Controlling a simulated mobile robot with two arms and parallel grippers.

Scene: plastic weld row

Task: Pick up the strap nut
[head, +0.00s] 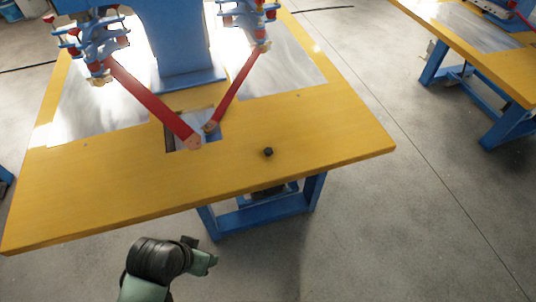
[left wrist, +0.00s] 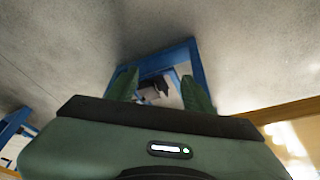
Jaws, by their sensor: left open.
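A small dark piece, which looks like the strap nut (head: 268,152), sits on the yellow tabletop (head: 330,140) right of the centre, near the front edge. My left gripper (head: 211,262) is in front of the table in the head view, apart from the nut and to its lower left. In the left wrist view its two green fingers (left wrist: 160,88) are spread with nothing between them. The blue table frame shows beyond them, and the nut does not show there. My right gripper is not in view.
A blue machine (head: 185,45) with red arms (head: 150,95) stands on the table behind and left of the nut. Grey metal plates (head: 275,75) lie on the top. A blue leg frame (head: 265,215) is under the table. The tabletop around the nut is clear.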

